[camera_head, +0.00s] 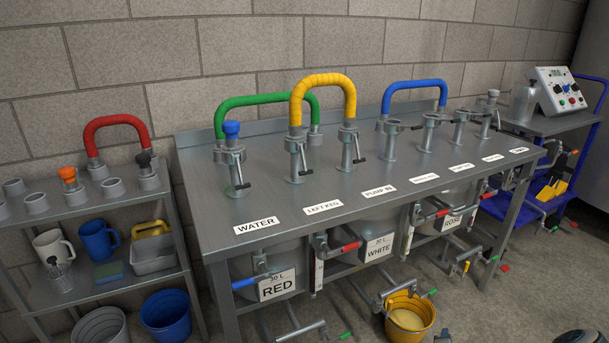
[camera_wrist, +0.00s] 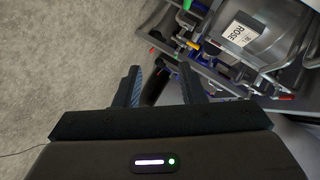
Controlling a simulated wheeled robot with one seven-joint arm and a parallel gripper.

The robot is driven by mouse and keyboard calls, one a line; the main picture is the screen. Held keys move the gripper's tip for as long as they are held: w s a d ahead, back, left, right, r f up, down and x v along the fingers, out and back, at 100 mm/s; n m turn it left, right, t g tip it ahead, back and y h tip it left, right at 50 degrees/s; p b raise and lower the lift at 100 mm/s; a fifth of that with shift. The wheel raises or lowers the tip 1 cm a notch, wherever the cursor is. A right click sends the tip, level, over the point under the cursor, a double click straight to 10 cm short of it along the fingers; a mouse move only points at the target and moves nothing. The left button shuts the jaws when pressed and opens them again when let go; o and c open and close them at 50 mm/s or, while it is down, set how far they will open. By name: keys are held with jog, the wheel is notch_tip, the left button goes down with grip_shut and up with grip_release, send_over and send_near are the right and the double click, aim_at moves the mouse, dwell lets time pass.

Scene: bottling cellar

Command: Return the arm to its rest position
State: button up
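My gripper (camera_wrist: 160,80) shows in the wrist view with its two dark fingers apart and nothing between them. Beyond the fingers are the concrete floor (camera_wrist: 60,70) and, at upper right, a keg with a ROSE label (camera_wrist: 240,33) among pipes and valves. In the head view my gripper cannot be made out; a dark rounded shape shows at the bottom right edge, too cut off to name. The arm's pose as a whole is not visible.
A shelf (camera_head: 110,217) with mugs stands left, a trolley (camera_head: 545,124) right. A yellow bucket (camera_head: 410,325) sits on the floor.

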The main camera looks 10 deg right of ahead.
jog(key=w+a+r+n+g+y+p, duration=0.1)
jog(key=w+a+r+n+y+p, duration=0.3)
jog(key=r, duration=0.5)
jog(key=w+a+r+n+y+p, duration=0.1)
jog(key=w+a+r+n+p, duration=0.3)
jog(key=r, duration=0.6)
jog(key=s+a+r+n+g+y+p, duration=0.1)
jog(key=s+a+r+n+g+p, duration=0.2)
jog(key=a+r, duration=0.5)
jog(key=a+r+n+y+p, duration=0.1)
jog(key=a+r+n+p, duration=0.25)
jog(key=r, duration=0.85)
jog(key=s+a+r+n+g+p, duration=0.1)
jog(key=s+a+r+p, duration=0.3)
jog(key=s+a+r, duration=0.2)
jog(key=s+a+r+n+g+p, duration=0.1)
jog(key=s+a+r+p, duration=0.4)
jog(key=s+r, duration=0.5)
jog(key=s+a+r+n+g+y+p, duration=0.1)
jog(key=s+a+r, duration=0.5)
jog(key=r, duration=0.8)
jog(key=s+n+g+p, duration=0.1)
jog(key=n+p, duration=0.1)
jog(key=p, duration=0.1)
jog(key=shift+s+a, duration=0.4)
